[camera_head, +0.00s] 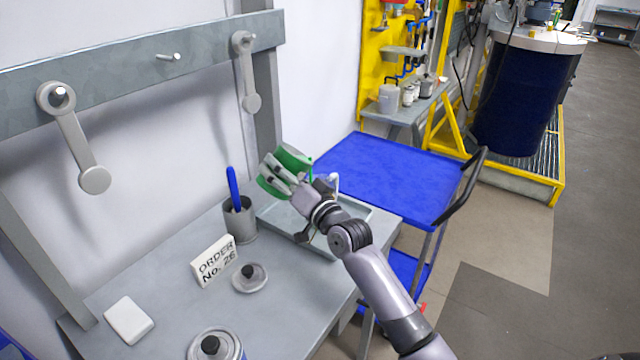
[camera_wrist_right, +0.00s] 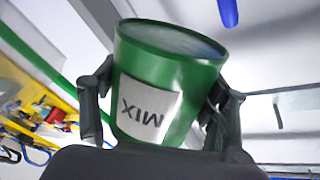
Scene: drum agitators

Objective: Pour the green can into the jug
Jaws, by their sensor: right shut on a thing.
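A green can (camera_head: 294,158) is in my right gripper (camera_head: 276,174), above a shallow grey tray (camera_head: 357,207) on the grey bench. The can looks tilted in the head view. In the right wrist view the green can (camera_wrist_right: 188,72) sits between the two dark fingers, which press on its sides. It has a white label reading MIX, upside down in that view, and a greyish round end shows. No clear jug stands out; a small white part (camera_head: 333,181) shows behind the wrist, mostly hidden. My left gripper is not in view.
A grey cup (camera_head: 240,224) with a blue-handled tool stands left of the tray. An order sign (camera_head: 214,260), a knobbed lid (camera_head: 249,279), a knobbed can (camera_head: 214,346) and a white block (camera_head: 129,320) are on the bench. A blue cart (camera_head: 392,176) adjoins it.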

